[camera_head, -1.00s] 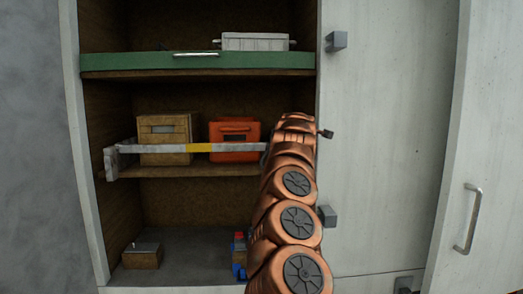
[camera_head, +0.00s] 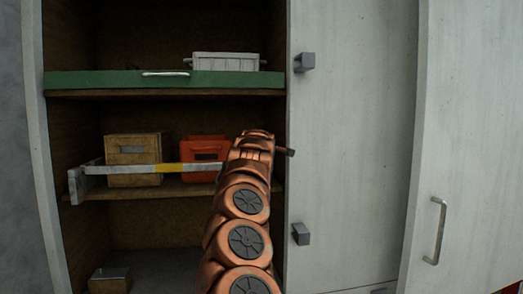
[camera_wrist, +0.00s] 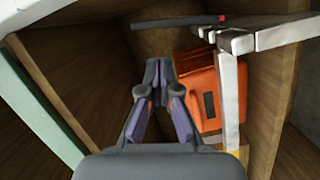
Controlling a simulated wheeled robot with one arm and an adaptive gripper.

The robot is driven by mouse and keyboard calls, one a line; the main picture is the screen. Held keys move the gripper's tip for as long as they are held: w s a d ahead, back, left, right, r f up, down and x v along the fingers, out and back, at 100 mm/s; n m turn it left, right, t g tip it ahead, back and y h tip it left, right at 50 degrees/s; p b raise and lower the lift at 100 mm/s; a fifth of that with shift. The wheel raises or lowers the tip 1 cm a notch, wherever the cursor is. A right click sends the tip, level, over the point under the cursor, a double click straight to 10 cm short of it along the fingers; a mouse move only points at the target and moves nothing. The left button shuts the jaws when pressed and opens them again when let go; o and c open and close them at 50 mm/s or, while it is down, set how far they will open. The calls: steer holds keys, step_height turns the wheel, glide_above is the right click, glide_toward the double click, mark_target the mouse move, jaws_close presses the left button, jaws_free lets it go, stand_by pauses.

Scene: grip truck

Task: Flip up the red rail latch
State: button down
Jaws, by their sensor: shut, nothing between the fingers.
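A white rail (camera_head: 125,168) with a yellow band crosses the middle shelf opening. It also shows in the wrist view (camera_wrist: 229,95), with its end bracket at the upper right. Near that bracket a dark bar has a small red tip (camera_wrist: 222,18), which may be the red latch. In the head view my arm covers the rail's right end, and I cannot make out the red part there. My gripper (camera_wrist: 158,72) is shut and empty, left of the rail and apart from the bar. The head view hides the gripper's fingers behind my arm.
An orange case (camera_head: 204,148) and a wooden box (camera_head: 133,150) stand on the middle shelf behind the rail. A green-fronted shelf (camera_head: 120,83) lies above. A white door with grey blocks (camera_head: 303,62) borders the opening's right side.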

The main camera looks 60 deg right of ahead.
steer(key=w+b+v, duration=0.1)
steer(key=b+v, duration=0.7)
steer(key=v, duration=0.2)
steer(key=shift+a, duration=0.35)
steer(key=shift+r, duration=0.1)
